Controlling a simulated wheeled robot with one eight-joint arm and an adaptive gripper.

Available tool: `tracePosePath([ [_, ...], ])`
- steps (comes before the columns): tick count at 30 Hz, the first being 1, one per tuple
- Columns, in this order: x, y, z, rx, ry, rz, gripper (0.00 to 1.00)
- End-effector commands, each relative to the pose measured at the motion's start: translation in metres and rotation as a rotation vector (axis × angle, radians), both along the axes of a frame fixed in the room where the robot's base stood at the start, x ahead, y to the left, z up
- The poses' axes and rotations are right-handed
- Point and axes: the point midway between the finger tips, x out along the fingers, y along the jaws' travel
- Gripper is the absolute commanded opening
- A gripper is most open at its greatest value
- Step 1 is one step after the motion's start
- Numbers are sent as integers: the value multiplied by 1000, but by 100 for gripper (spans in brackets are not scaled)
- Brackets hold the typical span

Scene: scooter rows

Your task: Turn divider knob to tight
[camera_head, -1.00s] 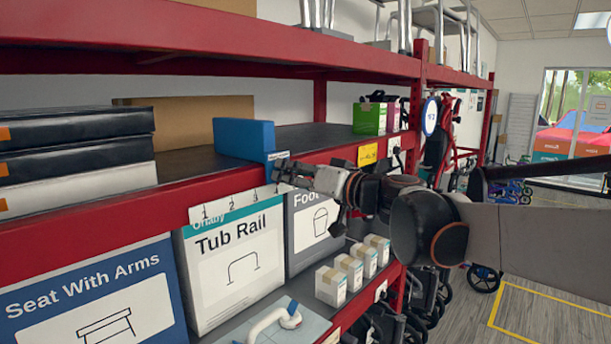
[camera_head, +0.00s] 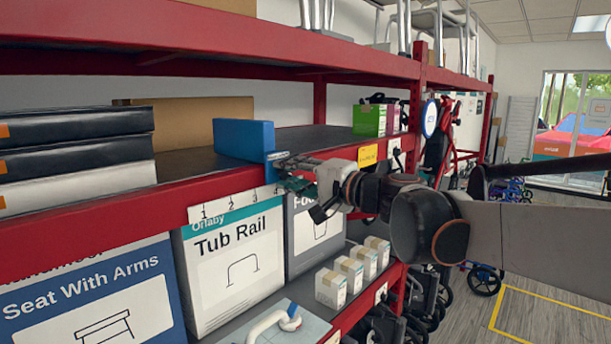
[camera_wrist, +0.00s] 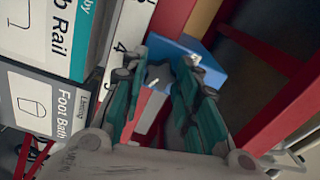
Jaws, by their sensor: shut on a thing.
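The blue divider (camera_head: 245,139) stands upright on the middle shelf at its front edge. Its lower front piece (camera_head: 277,160) hangs over the red beam. My gripper (camera_head: 283,172) is at this front piece. In the wrist view the teal-padded fingers of my gripper (camera_wrist: 161,70) reach to the front of the blue divider (camera_wrist: 207,67) and are shut on its knob. The knob is mostly hidden between the fingers, and its tight or loose setting cannot be read.
A white strip with numbers (camera_head: 230,205) runs along the red beam (camera_head: 110,208) below the divider. The Tub Rail box (camera_head: 233,265) and small white cartons (camera_head: 331,288) are on the shelf below. Black boxes (camera_head: 75,125) lie left of the divider.

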Motion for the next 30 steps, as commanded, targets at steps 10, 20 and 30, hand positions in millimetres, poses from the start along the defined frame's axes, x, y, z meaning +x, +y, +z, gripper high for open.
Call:
tracePosePath([
  [10,0,0,-1,195,251,0,5],
  [20,0,0,-1,331,428,0,5],
  [30,-1,0,-1,391,504,0,5],
])
